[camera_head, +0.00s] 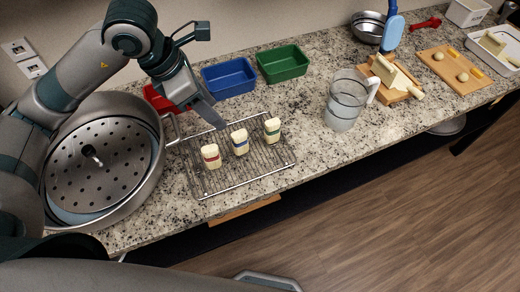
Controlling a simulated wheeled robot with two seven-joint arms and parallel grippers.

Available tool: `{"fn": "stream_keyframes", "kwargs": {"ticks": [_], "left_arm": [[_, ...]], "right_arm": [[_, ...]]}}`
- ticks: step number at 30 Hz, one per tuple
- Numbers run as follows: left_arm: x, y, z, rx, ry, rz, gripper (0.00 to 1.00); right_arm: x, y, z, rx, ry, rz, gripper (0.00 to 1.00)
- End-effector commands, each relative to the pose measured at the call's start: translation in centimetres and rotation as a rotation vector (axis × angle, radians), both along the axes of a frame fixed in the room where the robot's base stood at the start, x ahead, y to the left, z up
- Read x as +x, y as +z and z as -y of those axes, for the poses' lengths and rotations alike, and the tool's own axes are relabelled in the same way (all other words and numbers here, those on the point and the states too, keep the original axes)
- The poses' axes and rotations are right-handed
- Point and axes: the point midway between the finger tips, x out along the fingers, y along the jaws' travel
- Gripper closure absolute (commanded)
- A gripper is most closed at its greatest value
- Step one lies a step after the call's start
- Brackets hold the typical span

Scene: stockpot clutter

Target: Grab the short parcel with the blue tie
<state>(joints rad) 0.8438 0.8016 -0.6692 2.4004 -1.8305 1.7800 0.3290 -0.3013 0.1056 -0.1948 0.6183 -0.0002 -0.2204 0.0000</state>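Three short pale parcels stand upright on a wire rack (238,182). The one with the blue tie (240,142) is in the middle. The one with the red tie (211,156) is to its left, and the one with the green tie (272,130) is to its right. My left gripper (209,115) hangs over the counter above and left of the blue-tied parcel, apart from it. Its fingers are seen edge-on, so I cannot tell their opening. I see no parcel in it. My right gripper is not in view.
A large steel pot (150,191) with a perforated insert stands left of the rack. Behind are a red bin (157,97), a blue bin (229,78) and a green bin (283,63). A clear jug (346,100) stands right. Counter between rack and jug is free.

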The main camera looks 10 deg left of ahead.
Motion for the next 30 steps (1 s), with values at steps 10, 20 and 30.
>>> {"fn": "stream_keyframes", "kwargs": {"ticks": [10, 20, 30], "left_arm": [[-0.1, 0.0, -0.6, -0.010, 0.037, 0.008, 0.52], [0.1, -1.3, -0.2, -0.011, 0.034, 0.006, 0.52], [1.3, -5.9, 1.2, -0.011, 0.035, 0.006, 0.52]], "right_arm": [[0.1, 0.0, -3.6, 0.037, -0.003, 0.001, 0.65], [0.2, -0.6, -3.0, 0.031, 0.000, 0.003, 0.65], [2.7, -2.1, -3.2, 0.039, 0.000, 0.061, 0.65]]}}
